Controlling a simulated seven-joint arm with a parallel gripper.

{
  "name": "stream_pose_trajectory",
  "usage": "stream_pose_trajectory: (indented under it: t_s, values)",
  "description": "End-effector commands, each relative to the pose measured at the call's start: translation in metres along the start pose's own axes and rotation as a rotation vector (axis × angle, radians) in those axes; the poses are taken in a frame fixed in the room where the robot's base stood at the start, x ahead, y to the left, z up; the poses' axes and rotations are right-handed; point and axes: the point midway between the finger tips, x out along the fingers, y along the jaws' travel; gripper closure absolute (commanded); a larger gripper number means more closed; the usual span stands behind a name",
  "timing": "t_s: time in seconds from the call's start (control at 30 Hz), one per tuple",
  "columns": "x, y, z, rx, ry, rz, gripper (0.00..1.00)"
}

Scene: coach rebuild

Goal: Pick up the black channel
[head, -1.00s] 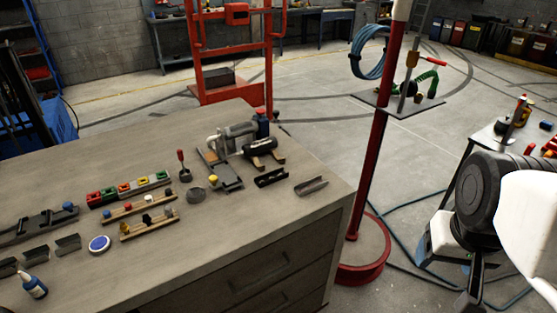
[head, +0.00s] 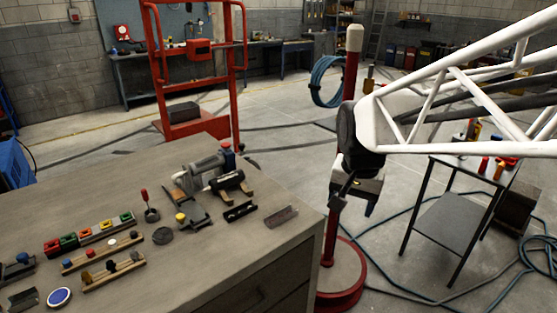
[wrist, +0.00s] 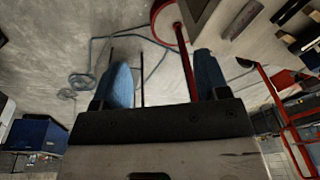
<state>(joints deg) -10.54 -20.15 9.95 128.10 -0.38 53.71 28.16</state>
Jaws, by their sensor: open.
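The black channel (head: 240,211) lies on the bench top near its right end, short and dark. It sits just left of a grey-brown channel (head: 281,216), close to the bench edge. My gripper (wrist: 165,78) is open and empty in the wrist view, its two blue fingers well apart. In the head view my gripper (head: 368,205) hangs to the right of the bench, in front of the red post and clear of both channels. The wrist view shows the grey-brown channel (wrist: 243,19) at upper right, with dark bench items beside it.
A clamp-like grey tool (head: 200,172) and a black cylinder on wooden blocks (head: 229,182) stand behind the channel. A red post on a round base (head: 341,285) is beside the bench. A small side table (head: 455,215) is at right. Hoses lie on the floor.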

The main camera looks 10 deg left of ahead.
Motion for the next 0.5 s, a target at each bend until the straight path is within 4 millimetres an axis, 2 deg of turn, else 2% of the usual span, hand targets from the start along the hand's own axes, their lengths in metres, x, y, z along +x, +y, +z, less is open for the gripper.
stream_pose_trajectory:
  t_s: [0.2,0.5]
  values:
    - [0.018,-0.053,-0.032,0.079,-0.029,0.007,0.32]
    - [0.050,-0.130,-0.067,0.196,-0.062,0.025,0.32]
